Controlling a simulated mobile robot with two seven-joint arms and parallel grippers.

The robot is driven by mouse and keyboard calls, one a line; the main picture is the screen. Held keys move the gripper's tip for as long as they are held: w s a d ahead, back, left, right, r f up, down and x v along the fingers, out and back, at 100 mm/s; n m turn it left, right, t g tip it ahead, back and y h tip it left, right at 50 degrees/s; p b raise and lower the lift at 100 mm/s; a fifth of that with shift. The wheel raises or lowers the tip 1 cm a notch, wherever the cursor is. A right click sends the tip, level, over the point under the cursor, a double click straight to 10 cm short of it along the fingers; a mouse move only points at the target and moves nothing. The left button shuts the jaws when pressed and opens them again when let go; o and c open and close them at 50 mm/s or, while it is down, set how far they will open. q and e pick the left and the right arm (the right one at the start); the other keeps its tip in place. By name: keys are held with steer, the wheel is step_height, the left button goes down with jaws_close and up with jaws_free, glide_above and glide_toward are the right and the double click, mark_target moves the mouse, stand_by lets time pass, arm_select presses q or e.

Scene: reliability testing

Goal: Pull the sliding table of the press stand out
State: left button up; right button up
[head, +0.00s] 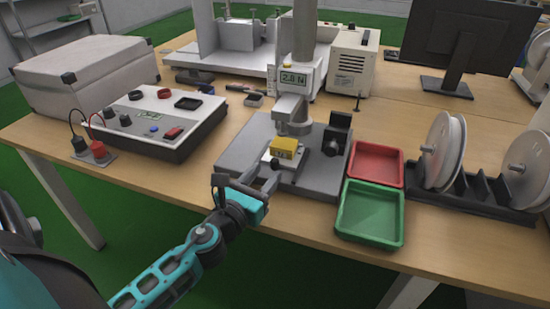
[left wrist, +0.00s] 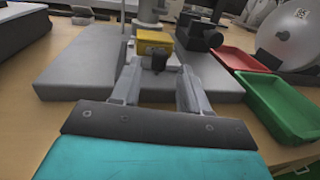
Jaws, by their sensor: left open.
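The press stand (head: 240,150) has a grey base plate, a column and a display reading 2.8 N. Its small light-grey sliding table (head: 299,166) sits on the base under the press head and carries a yellow block (head: 284,148). The block also shows in the left wrist view (left wrist: 153,42), with a dark knob (left wrist: 159,63) in front of it. My left gripper (head: 262,177) is at the front of the base, open. In the left wrist view its fingers (left wrist: 159,76) point at the knob, one to each side, with visible gaps. My right gripper is not in view.
A red tray (head: 376,162) and a green tray (head: 370,213) stand right of the base. A reel rack (head: 470,190) is further right. A control box (head: 160,120) stands to the left. Bare tabletop lies in front of the base.

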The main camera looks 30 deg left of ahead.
mark_target(273, 166)
arm_select(q)
steer(key=w, duration=0.5)
steer(key=shift+w+a, duration=0.25)
steer(key=shift+w, duration=0.05)
jaws_close()
stand_by(0.4)
